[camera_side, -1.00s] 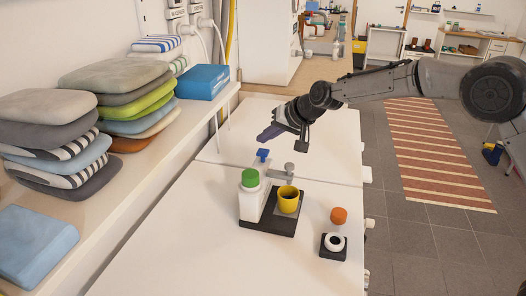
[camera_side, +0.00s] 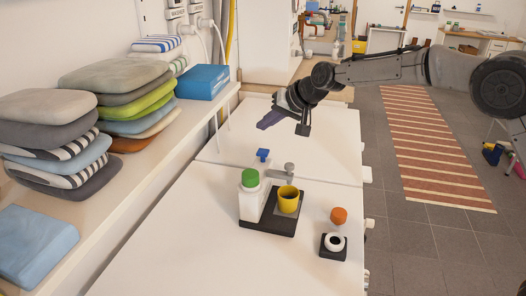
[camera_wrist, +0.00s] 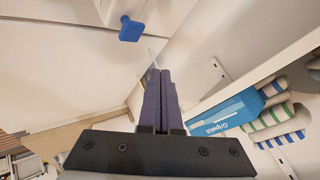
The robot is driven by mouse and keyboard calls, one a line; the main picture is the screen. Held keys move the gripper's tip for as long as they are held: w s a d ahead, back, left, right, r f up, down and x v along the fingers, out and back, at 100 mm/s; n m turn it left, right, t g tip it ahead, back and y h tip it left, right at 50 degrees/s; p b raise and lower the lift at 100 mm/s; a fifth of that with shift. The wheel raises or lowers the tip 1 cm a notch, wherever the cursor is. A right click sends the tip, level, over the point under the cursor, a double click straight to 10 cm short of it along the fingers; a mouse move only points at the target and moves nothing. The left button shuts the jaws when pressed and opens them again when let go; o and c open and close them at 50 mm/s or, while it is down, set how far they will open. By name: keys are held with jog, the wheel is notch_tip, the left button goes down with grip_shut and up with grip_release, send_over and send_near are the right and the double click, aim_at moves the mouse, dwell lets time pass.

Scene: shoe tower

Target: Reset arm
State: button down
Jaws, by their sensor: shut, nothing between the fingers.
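My gripper (camera_side: 270,121) is in the air above the far part of the white table, left of my arm in the side view. Its two purple fingers are together with nothing between them; they also show in the wrist view (camera_wrist: 160,85). A blue knob-like piece (camera_side: 263,155) stands on the table below and nearer the camera than the fingers. It shows near the top of the wrist view (camera_wrist: 131,29), apart from the fingers.
A green-capped white bottle (camera_side: 250,195) and yellow cup (camera_side: 288,198) stand on a black base. An orange-topped piece (camera_side: 338,217) is to their right. Stacked cushions (camera_side: 50,140) and a blue box (camera_side: 203,82) line the left shelf.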

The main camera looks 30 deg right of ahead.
jog(key=s+d+r+t, duration=0.1)
jog(key=s+d+r, duration=0.15)
jog(key=r, duration=0.35)
jog(key=s+d+r+t, duration=0.1)
jog(key=s+d+r, duration=0.15)
jog(key=r, duration=0.35)
jog(key=s+d+r+h, duration=0.1)
jog(key=s+d+r, duration=0.1)
jog(key=s, duration=0.4)
jog(key=s+d+r, duration=0.1)
jog(key=s+r, duration=0.1)
jog(key=s, duration=0.5)
jog(key=s+d+f+n+g, duration=0.1)
jog(key=s+d+f+n, duration=0.2)
jog(key=s, duration=1.1)
jog(key=s+d+f+n+g+h, duration=0.1)
jog(key=s+f+g, duration=0.3)
jog(key=s+f, duration=0.9)
jog(key=shift+s+d+f+n+h, duration=0.3)
jog(key=shift+d+f+n+h, duration=0.25)
jog(key=shift+d, duration=0.35)
jog(key=shift+r+m, duration=0.15)
jog(key=shift+m, duration=0.1)
